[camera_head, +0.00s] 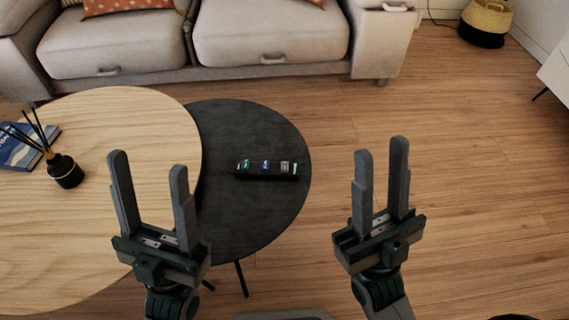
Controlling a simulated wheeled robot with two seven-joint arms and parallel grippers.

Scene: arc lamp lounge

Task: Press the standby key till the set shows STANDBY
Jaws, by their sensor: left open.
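A small dark box (266,177) with a row of several small coloured tiles or keys, green, blue and grey, lies on the round black side table (240,125). Its lettering is too small to read, and I cannot tell which key is the standby key. No STANDBY display can be made out. My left gripper (149,168) is open and empty, to the left of the box, in front of the wooden table in the picture. My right gripper (380,152) has its fingers apart with nothing between them, to the right of the box over the floor.
A round light wooden table (100,110) adjoins the black one. It holds a reed diffuser (66,171) and a blue book (22,150). A grey sofa (270,35) stands behind. A basket (485,22) is at the back right. The wooden floor on the right is clear.

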